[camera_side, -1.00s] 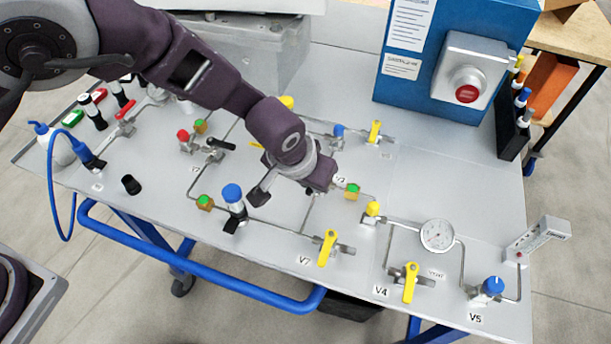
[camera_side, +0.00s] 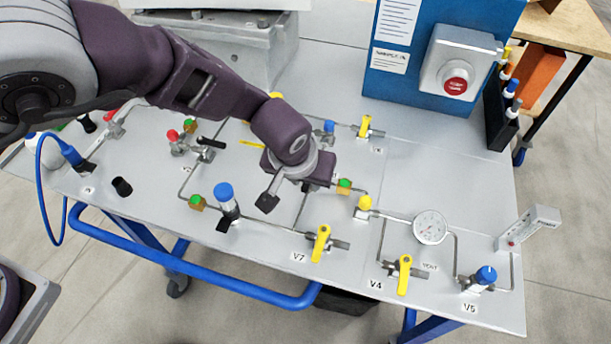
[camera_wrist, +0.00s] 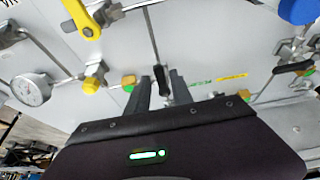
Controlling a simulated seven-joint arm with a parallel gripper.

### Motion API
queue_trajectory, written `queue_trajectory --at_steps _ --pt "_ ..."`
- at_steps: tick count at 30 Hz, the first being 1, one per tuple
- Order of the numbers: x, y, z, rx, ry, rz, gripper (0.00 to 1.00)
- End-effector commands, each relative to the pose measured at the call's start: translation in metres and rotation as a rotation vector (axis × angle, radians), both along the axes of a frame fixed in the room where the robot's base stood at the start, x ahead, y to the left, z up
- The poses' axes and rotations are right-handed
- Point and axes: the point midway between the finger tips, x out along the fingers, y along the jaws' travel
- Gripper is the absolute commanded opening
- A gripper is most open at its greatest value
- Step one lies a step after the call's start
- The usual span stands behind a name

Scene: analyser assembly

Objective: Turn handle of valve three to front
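A short black handle (camera_wrist: 163,83) shows in the wrist view, between the two fingers of my gripper (camera_wrist: 161,76). It is on a line running up the grey panel, and I take it for the valve three handle. The fingers stand apart with a gap visible on each side of the handle. In the side view my gripper (camera_side: 288,196) is low over the middle of the panel, behind the V7 valve with its yellow handle (camera_side: 320,243). There the arm and gripper hide the black handle and its valve body.
A blue-capped fitting (camera_side: 226,199) stands left of my gripper, and a green-topped fitting (camera_side: 344,187) is close on its right. A round gauge (camera_side: 430,227) and the yellow V4 handle (camera_side: 404,274) are farther right. A blue box (camera_side: 420,84) with a red button stands behind.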

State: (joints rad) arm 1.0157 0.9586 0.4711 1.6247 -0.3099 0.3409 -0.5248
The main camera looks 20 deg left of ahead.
Motion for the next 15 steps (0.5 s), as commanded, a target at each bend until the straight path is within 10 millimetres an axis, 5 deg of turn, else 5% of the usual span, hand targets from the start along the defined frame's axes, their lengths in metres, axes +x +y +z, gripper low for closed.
queue_trajectory --at_steps 10,15 --pt "-0.001 0.0 0.002 0.001 0.0 -0.002 0.36" --pt "-0.013 -0.001 0.032 -0.001 -0.001 -0.002 0.36"
